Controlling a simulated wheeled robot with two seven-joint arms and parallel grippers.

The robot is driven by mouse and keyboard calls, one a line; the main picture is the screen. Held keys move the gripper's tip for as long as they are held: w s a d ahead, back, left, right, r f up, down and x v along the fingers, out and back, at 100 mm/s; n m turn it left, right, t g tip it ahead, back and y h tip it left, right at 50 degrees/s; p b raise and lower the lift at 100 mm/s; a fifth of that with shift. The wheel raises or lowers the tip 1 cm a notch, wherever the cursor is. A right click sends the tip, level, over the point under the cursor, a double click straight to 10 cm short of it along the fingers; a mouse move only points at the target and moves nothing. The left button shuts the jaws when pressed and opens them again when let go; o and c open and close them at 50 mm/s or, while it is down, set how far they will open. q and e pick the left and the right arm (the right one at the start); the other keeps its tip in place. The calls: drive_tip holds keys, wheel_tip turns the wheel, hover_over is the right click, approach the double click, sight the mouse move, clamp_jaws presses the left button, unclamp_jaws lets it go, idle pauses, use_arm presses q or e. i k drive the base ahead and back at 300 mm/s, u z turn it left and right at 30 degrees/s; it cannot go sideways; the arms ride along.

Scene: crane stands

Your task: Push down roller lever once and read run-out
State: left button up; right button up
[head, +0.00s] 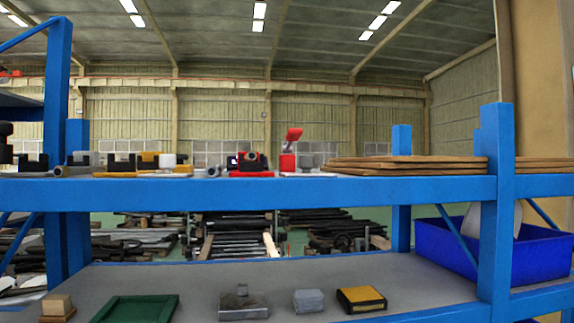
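On the upper blue shelf stands a small device with a red base and a dark block with a round grey part (252,161). Which of these is the roller lever, and any run-out reading, I cannot make out at this size. Neither of my grippers can be made out in the head view.
Several small dark, yellow and white fixtures (117,163) line the upper shelf's left part. Brown boards (410,164) lie at right. The lower shelf holds a green tray (137,308), small blocks (308,301) and a blue bin (540,258). Blue posts (495,220) flank the shelves.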

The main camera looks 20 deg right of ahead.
sight(293, 135)
drive_tip(key=z, duration=1.5)
drive_tip(key=k, duration=0.4)
drive_tip(key=u, duration=1)
